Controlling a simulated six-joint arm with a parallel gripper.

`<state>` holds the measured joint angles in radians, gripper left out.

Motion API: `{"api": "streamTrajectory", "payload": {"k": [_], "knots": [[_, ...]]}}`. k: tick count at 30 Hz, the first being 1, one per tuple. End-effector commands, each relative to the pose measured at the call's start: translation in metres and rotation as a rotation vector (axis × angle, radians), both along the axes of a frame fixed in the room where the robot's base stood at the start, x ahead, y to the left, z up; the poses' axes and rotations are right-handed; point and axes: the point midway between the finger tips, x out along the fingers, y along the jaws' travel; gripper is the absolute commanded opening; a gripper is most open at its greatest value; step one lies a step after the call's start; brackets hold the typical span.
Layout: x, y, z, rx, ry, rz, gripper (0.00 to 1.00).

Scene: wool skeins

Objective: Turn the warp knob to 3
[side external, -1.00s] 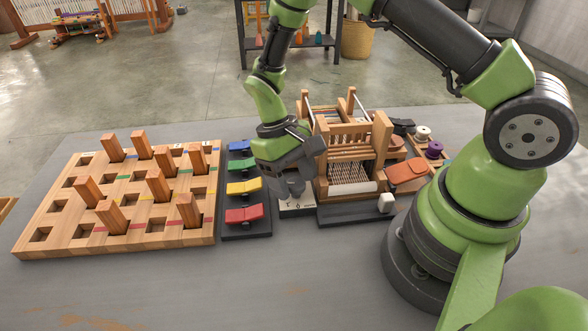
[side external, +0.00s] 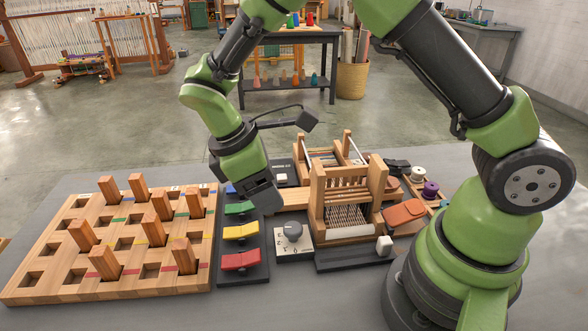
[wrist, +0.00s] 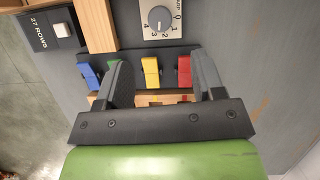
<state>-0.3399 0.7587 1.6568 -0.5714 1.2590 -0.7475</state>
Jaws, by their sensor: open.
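The warp knob (side external: 293,231) is a grey round knob on a pale plate (side external: 283,248) in front of the small wooden loom. In the wrist view the knob (wrist: 160,19) is at the top, with numbers 0 to 4 around it. A short pale mark on the knob appears to point toward 3, though it is small. My gripper (side external: 266,203) is above and behind the knob, to its left, clear of it. In the wrist view my gripper (wrist: 162,78) is open and empty, its fingers apart with coloured levers visible beyond them.
Red (side external: 241,260), yellow (side external: 240,231) and green (side external: 239,208) levers stand left of the knob. A blue lever (wrist: 88,76) is farther along. The loom (side external: 345,200) rises to the right. A pegboard (side external: 125,240) fills the left. A "27 ROWS" box (wrist: 52,28) is nearby.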

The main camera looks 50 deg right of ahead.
Motion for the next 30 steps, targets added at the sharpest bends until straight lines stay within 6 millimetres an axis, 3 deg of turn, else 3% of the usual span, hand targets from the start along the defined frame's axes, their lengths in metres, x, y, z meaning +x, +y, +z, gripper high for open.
{"api": "streamTrajectory", "payload": {"k": [18, 30], "knots": [[-0.029, -0.036, 0.006, 0.246, -0.307, -0.402, 0.62], [-0.029, -0.034, -0.071, 0.241, -0.293, -0.394, 0.62]]}}
